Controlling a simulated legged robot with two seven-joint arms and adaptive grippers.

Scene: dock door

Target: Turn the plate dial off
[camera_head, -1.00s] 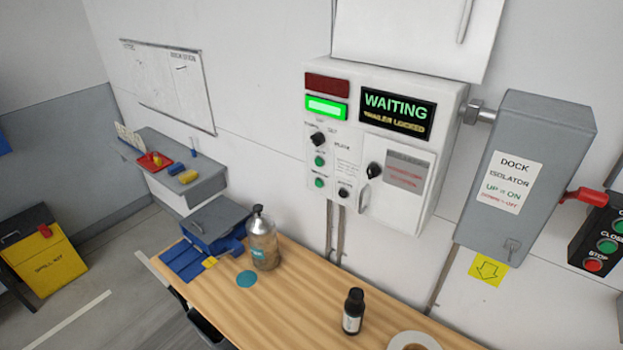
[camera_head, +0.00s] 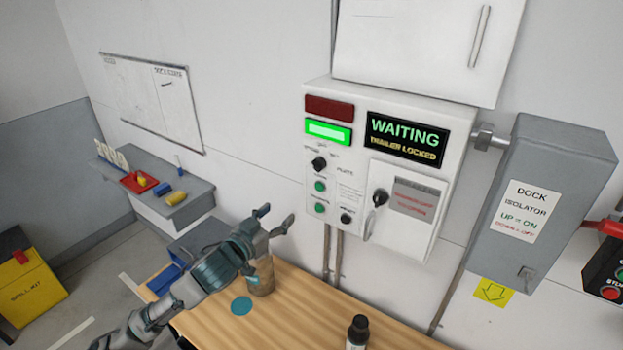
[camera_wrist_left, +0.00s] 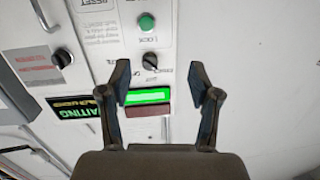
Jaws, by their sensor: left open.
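The control box (camera_head: 398,112) on the wall carries a black dial (camera_head: 319,163) below its lit green lamp (camera_head: 328,132). I take this as the plate dial; its small lettering is too blurred to read surely. In the left wrist view the dial (camera_wrist_left: 150,60) appears upside down, between the open fingers in the picture. Which mark it points to is unclear. My left gripper (camera_head: 276,217) is open and empty, below and left of the dial, apart from the box. My right gripper is not in view.
Green buttons (camera_head: 320,186) and a smaller black knob (camera_head: 346,218) sit below the dial. A box door with a black latch (camera_head: 380,197) is to the right. The grey isolator (camera_head: 545,205) stands further right. A dark bottle (camera_head: 357,332) stands on the wooden table (camera_head: 300,310).

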